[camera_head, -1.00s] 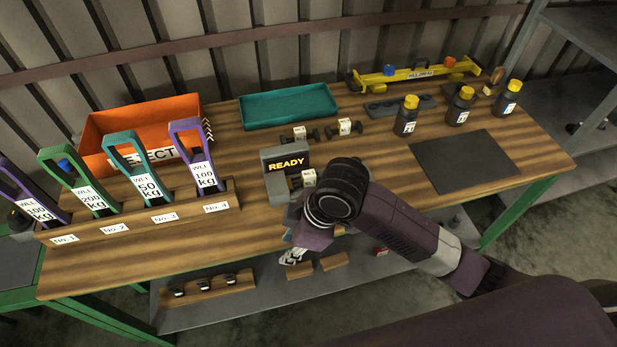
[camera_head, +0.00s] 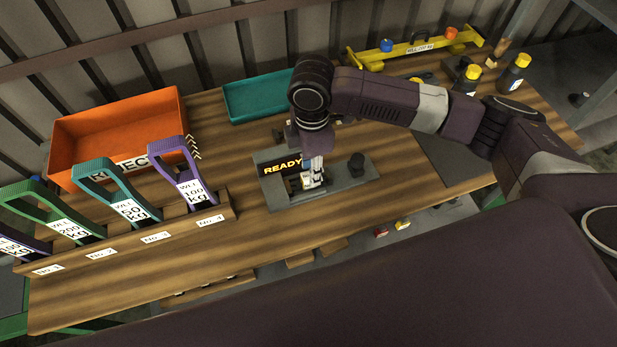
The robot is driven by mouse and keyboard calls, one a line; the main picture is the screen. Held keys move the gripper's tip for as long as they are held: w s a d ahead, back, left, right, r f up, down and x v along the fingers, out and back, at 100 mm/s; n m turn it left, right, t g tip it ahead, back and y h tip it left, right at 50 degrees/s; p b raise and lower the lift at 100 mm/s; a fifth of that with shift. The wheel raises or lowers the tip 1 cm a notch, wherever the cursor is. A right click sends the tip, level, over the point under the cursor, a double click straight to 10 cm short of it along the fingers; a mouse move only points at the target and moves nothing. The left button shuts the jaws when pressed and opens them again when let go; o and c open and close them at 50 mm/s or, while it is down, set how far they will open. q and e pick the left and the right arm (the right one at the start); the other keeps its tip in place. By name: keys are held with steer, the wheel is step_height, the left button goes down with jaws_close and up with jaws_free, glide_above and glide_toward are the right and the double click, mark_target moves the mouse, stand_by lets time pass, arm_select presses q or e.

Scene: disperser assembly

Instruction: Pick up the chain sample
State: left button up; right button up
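My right gripper (camera_head: 313,172) points down over the grey test device, its fingers low over the device's plate (camera_head: 345,182). The lit display (camera_head: 282,168) on the device reads READY. A small white-tagged piece (camera_head: 312,182), which looks like the chain sample, sits on the plate right at the fingertips. The fingers and the piece overlap in the picture, so I cannot tell whether they grip it. My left gripper is not in view.
An orange REJECT bin (camera_head: 120,130) stands at the back left, a teal tray (camera_head: 262,97) at the back middle. Several coloured slings stand in a wooden rack (camera_head: 180,232) at the left. A yellow beam (camera_head: 420,45) and black bottles with yellow caps (camera_head: 514,72) are at the right.

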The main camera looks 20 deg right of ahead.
steer(key=f, duration=0.3)
steer(key=shift+w+a+p, duration=0.2)
steer(key=shift+w+p, duration=0.15)
steer(key=shift+p, duration=0.05)
steer(key=shift+f, duration=0.65)
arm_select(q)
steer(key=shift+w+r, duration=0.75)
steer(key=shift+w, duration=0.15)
arm_select(e)
jaws_close()
